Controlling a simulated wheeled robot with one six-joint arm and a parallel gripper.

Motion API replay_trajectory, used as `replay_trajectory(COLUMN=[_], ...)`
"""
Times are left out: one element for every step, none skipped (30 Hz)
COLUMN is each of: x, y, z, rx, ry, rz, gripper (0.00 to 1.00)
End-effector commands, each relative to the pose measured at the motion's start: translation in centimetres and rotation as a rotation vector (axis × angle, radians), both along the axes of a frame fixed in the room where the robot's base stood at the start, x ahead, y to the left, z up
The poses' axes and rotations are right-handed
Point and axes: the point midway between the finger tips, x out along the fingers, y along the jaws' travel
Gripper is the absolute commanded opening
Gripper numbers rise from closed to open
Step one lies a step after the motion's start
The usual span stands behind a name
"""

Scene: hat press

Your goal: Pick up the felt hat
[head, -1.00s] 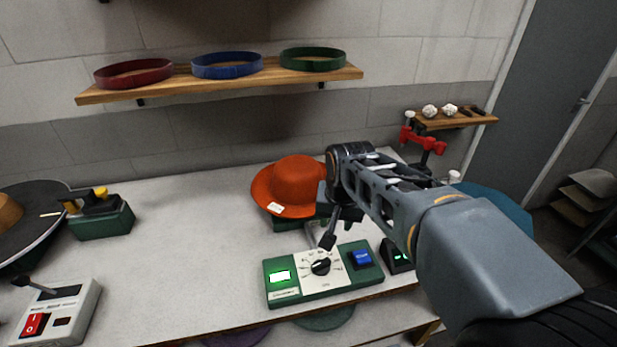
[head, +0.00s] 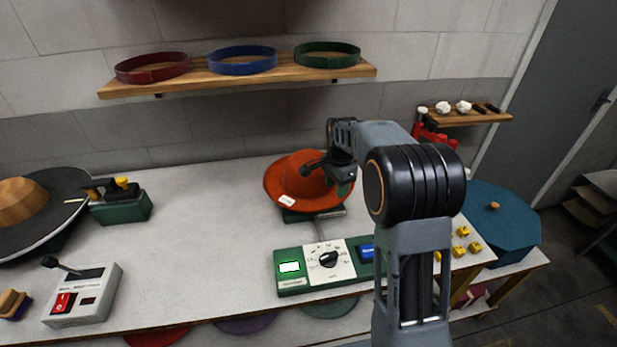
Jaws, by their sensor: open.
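The orange-red felt hat (head: 287,187) sits tilted on a green base at the back middle of the worktable, in the head view. A small white tag lies on its brim. My gripper (head: 325,168) is at the hat's right side, in front of the crown and brim, and covers part of them. It is open. I cannot tell whether the fingers touch the felt. My arm hides the table to the right of the hat.
A green control box (head: 292,286) with a dial stands in front of the hat. A wooden shelf (head: 190,83) with hat bands hangs above. A grey switch box (head: 80,297) is at left, a blue lidded container (head: 500,215) at right.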

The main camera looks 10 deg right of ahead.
Motion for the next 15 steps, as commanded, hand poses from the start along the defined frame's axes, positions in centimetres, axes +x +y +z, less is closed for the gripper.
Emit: replay_trajectory(x=[0.0, 0.0, 0.0, 0.0, 0.0, 0.0, 0.0, 0.0, 0.0, 0.0, 0.0, 0.0, 0.0, 0.1, 0.1], y=[0.0, 0.0, 0.0, 0.0, 0.0, 0.0, 0.0, 0.0, 0.0, 0.1, 0.1, 0.1, 0.1, 0.1, 0.1], z=[-0.6, -0.9, -1.2, -1.4, -1.6, -1.7, -1.8, -1.9, -2.1, -2.4, -2.7, -3.3, -3.7, -4.1, -4.7], rx=[0.000, 0.000, 0.001, 0.000, 0.000, 0.000, 0.000, 0.000, 0.000, 0.001, 0.000, 0.000, 0.000, 0.001, 0.000], ry=[0.002, 0.002, 0.001, 0.002, 0.002, 0.001, 0.000, 0.000, 0.000, 0.001, 0.002, 0.003, 0.004, 0.004, 0.004], rz=[0.001, 0.001, 0.001, 0.001, 0.002, 0.002, 0.002, 0.002, 0.002, 0.002, 0.002, 0.002, 0.002, 0.002, 0.002], gripper=[0.42, 0.42, 0.42, 0.42, 0.42, 0.42, 0.42, 0.42, 0.42, 0.42, 0.42, 0.42, 0.42, 0.42, 0.42])
